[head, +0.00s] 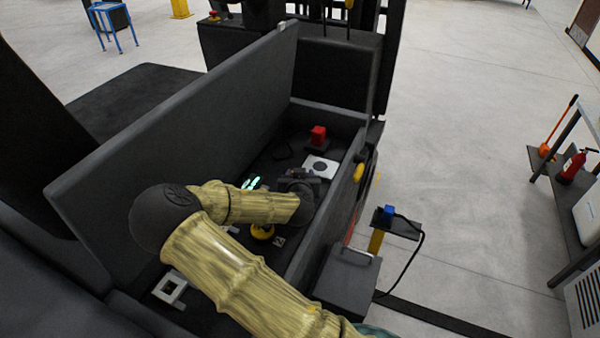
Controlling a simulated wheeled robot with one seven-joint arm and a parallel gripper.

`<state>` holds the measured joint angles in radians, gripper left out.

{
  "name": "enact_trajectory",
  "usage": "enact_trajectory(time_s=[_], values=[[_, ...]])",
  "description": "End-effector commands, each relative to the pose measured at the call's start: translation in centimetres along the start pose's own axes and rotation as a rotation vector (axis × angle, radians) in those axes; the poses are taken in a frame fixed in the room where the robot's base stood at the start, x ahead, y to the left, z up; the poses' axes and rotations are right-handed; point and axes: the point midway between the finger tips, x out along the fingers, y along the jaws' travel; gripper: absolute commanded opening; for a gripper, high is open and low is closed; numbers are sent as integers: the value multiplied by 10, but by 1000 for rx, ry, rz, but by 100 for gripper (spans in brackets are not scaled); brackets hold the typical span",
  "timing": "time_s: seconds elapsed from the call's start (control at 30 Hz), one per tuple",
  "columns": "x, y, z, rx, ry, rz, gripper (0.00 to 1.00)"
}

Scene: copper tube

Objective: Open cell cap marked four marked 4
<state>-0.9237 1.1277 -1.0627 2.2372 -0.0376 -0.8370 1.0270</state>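My gripper (296,176) is small and dark at the end of my arm, low inside the open dark compartment. Its fingers are not clear, and I see nothing held in it. A yellow round cap-like part (262,231) sits on the compartment floor below my forearm, partly hidden by it. A white plate with a dark round centre (320,167) lies just behind my gripper. I cannot make out which cap is marked 4.
A red block (318,136) stands at the compartment's back. A white square frame (170,288) lies at the front left. Small glowing green pieces (251,183) lie left of my gripper. The raised lid (190,120) and the right wall (340,200) enclose the space.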

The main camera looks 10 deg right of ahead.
Motion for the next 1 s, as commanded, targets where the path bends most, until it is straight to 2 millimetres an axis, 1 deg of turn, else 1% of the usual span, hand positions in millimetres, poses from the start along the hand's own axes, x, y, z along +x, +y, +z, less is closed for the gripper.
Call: enact_trajectory(time_s=[0.1, 0.33, 0.37, 0.5, 0.57, 0.6, 1.0], values=[[5, 0, 0, 1, -1, 0, 47], [6, 0, 0, 1, 0, 0, 47], [6, 0, 0, 1, -1, 0, 45], [6, 0, 0, 1, 0, 0, 17], [6, 0, 0, 1, 0, -1, 6], [6, 0, 0, 1, 0, -1, 4], [5, -3, -5, -44, -20, 16, 4]])
